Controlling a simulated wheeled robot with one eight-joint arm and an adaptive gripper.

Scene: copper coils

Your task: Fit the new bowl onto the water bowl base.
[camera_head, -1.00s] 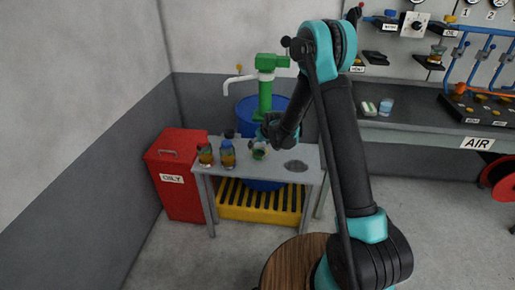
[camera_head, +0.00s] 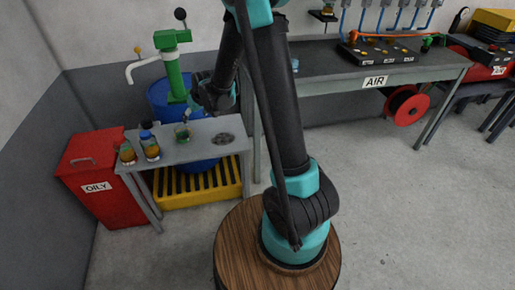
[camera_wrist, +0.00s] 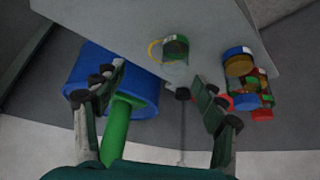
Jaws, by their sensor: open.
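A small clear cup with green inside (camera_head: 182,132) stands on the small grey table; it also shows in the wrist view (camera_wrist: 176,48), with a yellow ring at its side. I cannot tell for sure whether it is the new bowl. My gripper (camera_head: 203,103) hangs above the table close behind the cup, partly dark and small in the head view. In the wrist view its two fingers (camera_wrist: 155,108) are spread apart with nothing held between them. I cannot pick out the water bowl base; small fittings on the AIR bench (camera_head: 375,50) are too small to identify.
A round drain (camera_head: 222,138) is on the table's right. A blue drum with a green pump (camera_head: 174,75) stands behind. A red OILY bin (camera_head: 95,200) is at left, a red hose reel (camera_head: 406,105) under the bench.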

